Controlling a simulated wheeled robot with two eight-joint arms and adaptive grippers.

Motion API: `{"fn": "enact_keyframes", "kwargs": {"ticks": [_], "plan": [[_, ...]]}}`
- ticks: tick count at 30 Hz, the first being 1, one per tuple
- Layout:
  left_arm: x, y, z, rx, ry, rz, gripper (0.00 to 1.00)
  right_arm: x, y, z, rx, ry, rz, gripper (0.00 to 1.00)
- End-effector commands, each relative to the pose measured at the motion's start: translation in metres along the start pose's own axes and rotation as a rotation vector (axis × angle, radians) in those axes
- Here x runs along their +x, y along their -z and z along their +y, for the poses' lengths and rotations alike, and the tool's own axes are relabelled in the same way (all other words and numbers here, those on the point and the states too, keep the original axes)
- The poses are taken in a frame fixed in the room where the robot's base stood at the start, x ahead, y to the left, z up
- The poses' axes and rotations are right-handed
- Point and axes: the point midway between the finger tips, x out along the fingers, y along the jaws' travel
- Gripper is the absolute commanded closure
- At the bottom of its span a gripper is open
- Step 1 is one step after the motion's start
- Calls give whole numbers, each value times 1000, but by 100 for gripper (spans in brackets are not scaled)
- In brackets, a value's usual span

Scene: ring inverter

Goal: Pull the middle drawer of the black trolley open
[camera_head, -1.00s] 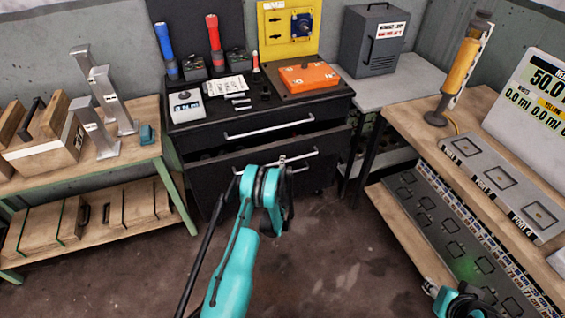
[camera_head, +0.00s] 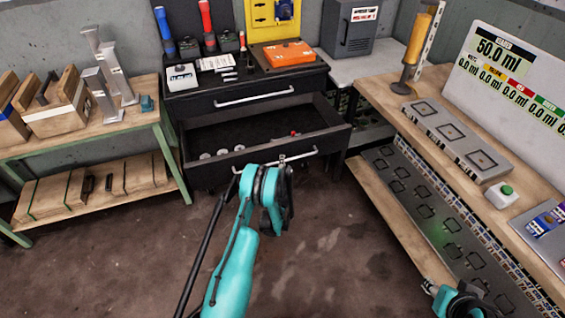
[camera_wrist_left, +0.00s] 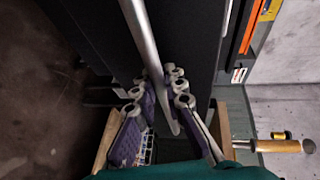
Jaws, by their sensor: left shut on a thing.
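The black trolley (camera_head: 200,105) stands at the back centre. Its top drawer (camera_head: 190,108) is shut, with a silver bar handle (camera_head: 257,98). The middle drawer (camera_head: 215,171) below it stands well out, and its dark inside shows. Several pale round discs lie in its left part and a small red item to the right. My left gripper (camera_wrist_left: 158,90) is shut around the middle drawer's bar handle (camera_wrist_left: 144,40), which also shows in the head view (camera_head: 307,155). My left wrist hides the fingers in the head view. My right arm shows at the lower right; its fingers are unclear.
A wooden bench (camera_head: 150,125) with metal brackets stands left. A workbench (camera_head: 375,88) with a grey slotted plate stands right, above a lower shelf. The trolley top holds an orange box (camera_head: 290,55) and screwdrivers. The floor (camera_head: 330,240) in front is clear.

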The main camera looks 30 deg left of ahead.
Motion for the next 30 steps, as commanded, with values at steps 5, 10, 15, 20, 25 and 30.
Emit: {"fn": "enact_keyframes", "kwargs": {"ticks": [5,10,15,20,25,30], "plan": [[0,1,-1,0,2,3,100,0,0,0,0,0,0,60],[0,1,-1,0,2,2,68,0,0,0,0,0,0,60],[0,1,-1,0,1,2,68,0,0,0,0,0,0,60],[0,1,-2,0,1,2,68,0,0,0,0,0,0,60],[-4,2,-22,0,2,2,68,0,0,0,0,0,0,60],[-11,5,-58,1,5,4,49,0,0,0,0,0,0,60]]}}
